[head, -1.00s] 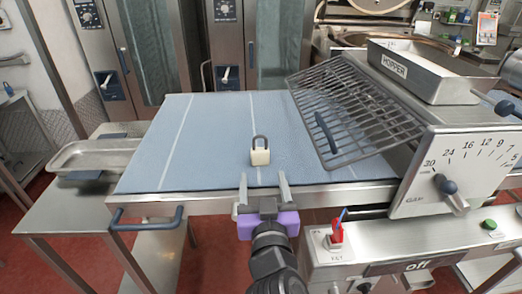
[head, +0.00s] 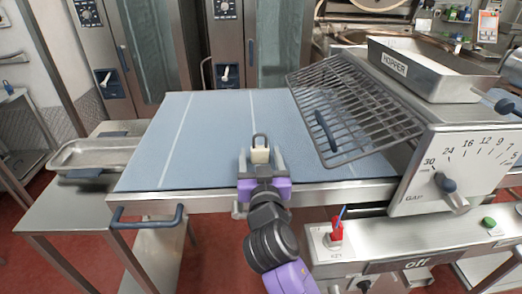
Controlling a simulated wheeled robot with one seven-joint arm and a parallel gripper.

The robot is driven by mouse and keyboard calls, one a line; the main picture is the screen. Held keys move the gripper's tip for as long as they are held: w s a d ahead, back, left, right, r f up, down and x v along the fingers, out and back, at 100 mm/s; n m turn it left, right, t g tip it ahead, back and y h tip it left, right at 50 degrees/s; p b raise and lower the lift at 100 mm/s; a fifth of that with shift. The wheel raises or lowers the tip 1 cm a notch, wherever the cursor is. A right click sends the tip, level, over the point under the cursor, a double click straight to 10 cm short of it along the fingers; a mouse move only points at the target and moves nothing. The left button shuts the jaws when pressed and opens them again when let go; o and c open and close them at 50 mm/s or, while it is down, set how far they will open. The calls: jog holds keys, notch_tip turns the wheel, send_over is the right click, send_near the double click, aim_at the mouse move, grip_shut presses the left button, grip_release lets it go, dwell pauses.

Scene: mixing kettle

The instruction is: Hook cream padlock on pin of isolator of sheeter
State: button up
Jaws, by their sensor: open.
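The cream padlock (head: 260,155) stands upright on the blue belt of the sheeter (head: 215,140), with its dark shackle on top. My gripper (head: 261,158) is open, with its two fingers on either side of the padlock's body. I cannot tell whether the fingers touch it. The lower part of the padlock is partly hidden by my gripper. On the sheeter's front panel at the right is a red isolator (head: 337,231) with a thin blue piece sticking up from it. I cannot make out its pin clearly.
A wire guard (head: 350,110) slopes over the belt at the right, beside the gap dial panel (head: 455,175). A blue handle (head: 147,222) juts from the front left edge. A metal tray (head: 95,155) is at the left. The left belt is clear.

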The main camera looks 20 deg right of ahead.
aim_at(260, 150)
grip_shut()
jog(key=shift+r+p, duration=1.75)
jog(key=shift+r, duration=0.85)
jog(key=shift+f, duration=0.1)
